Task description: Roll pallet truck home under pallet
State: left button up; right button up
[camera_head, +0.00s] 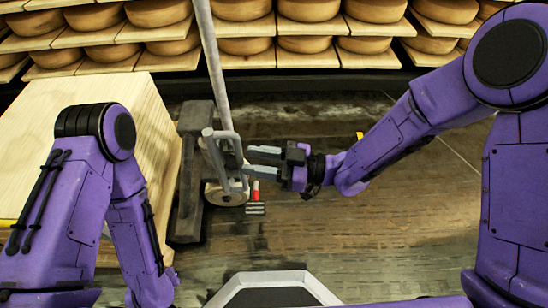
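The pallet truck (189,160) stands left of centre, a dark grey body with a pale looped handle (224,160) and a round wheel (226,196) below it. A light wooden block (95,95), perhaps the load on the pallet, stands directly left of the truck. No pallet shows clearly, and the truck's forks are hidden. My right gripper (249,161) points left, its two grey fingers apart, with the tips at the right side of the handle loop. I cannot tell whether they touch it. My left arm reaches down at the lower left; its gripper is out of view.
Shelves with several cheese wheels (308,45) on boards line the back. A small red piece (256,190) shows below my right gripper. The wooden floor (390,235) at the right is clear.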

jog(key=s+d+p, duration=0.1)
jog(key=d, duration=0.5)
jog(key=shift+s+d, duration=0.2)
jog(key=shift+d, duration=0.1)
